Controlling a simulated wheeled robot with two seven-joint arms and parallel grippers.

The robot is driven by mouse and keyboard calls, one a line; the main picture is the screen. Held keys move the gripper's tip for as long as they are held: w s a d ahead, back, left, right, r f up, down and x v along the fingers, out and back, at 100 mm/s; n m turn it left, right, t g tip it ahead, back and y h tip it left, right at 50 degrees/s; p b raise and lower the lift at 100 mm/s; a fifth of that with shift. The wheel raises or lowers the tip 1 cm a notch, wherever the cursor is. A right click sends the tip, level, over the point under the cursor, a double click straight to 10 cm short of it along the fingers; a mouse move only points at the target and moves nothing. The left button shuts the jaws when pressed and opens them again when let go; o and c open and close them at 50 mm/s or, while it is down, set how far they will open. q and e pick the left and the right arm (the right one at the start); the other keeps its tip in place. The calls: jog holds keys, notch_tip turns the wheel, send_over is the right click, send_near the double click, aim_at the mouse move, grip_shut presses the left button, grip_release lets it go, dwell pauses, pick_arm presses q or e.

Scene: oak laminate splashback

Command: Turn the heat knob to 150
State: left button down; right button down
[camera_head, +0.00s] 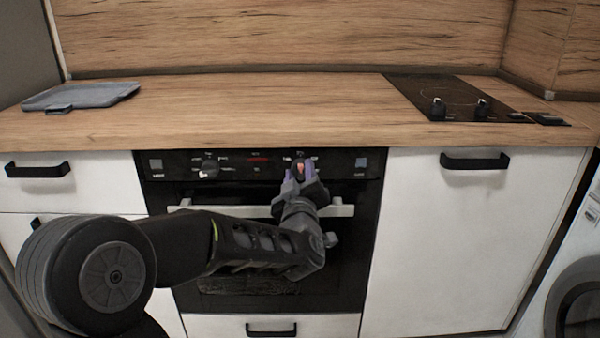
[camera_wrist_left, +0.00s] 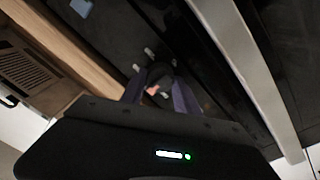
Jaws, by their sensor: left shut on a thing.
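The oven's black control panel (camera_head: 258,163) runs below the worktop. My left gripper (camera_head: 301,173) reaches the panel's right knob, the heat knob (camera_head: 300,167), and is shut on it. In the left wrist view the knob (camera_wrist_left: 158,87) shows dark with a reddish patch, between the two purple fingers. The fingers cover much of the knob and of the markings around it, so I cannot read its setting. Another knob (camera_head: 209,169), black with a light mark, sits on the left of the panel. My right gripper is not in view.
The metal oven handle (camera_head: 341,210) runs just below the panel, close under my left gripper; it also shows in the left wrist view (camera_wrist_left: 250,70). A grey tray (camera_head: 82,96) lies on the wooden worktop (camera_head: 250,110). A black hob (camera_head: 462,97) with knobs is at right.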

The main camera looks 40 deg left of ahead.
pick_arm(q)
jog(key=shift+f, duration=0.1)
jog(key=c, duration=0.9)
grip_release()
jog(key=p+v, duration=0.1)
jog(key=v, duration=0.6)
jog(key=shift+s+d, duration=0.25)
jog(key=shift+s, duration=0.05)
